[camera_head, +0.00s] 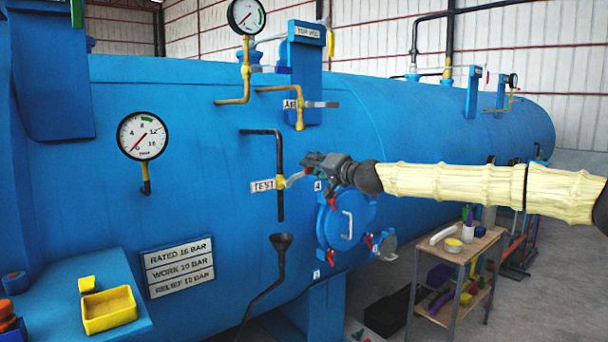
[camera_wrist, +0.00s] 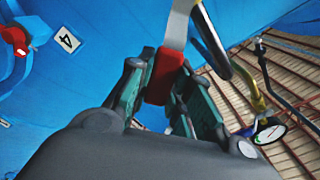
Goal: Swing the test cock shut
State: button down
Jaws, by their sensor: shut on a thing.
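The test cock (camera_head: 281,183) sits on the dark vertical pipe beside the TEST label (camera_head: 263,186) on the blue vessel. Its silver lever (camera_head: 294,178) points right and slightly up from the pipe. In the wrist view the lever (camera_wrist: 179,24) is a flat silver strip with a red end grip (camera_wrist: 164,76). My gripper (camera_head: 307,168) comes in from the right and is shut on the red grip, which lies between its two green-padded fingers (camera_wrist: 168,90). The red grip is hidden by my gripper in the head view.
A dark funnel (camera_head: 281,241) stands below the pipe's open end. A round blue hatch (camera_head: 346,222) with red clamps is just below my gripper. Another cock with a grey lever (camera_head: 320,104) is above. A wooden trolley (camera_head: 462,252) stands at right.

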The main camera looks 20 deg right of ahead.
notch_tip(320, 180, down, 6)
jog(key=d+m+b, duration=0.2)
jog(key=m+b, duration=0.5)
jog(key=shift+w+r+m, duration=0.15)
jog(key=shift+w+m, duration=0.15)
jog(key=shift+w, duration=0.05)
jog(key=c, duration=1.3)
grip_release()
jog(key=shift+s, duration=0.1)
jog(key=shift+v, duration=5.9)
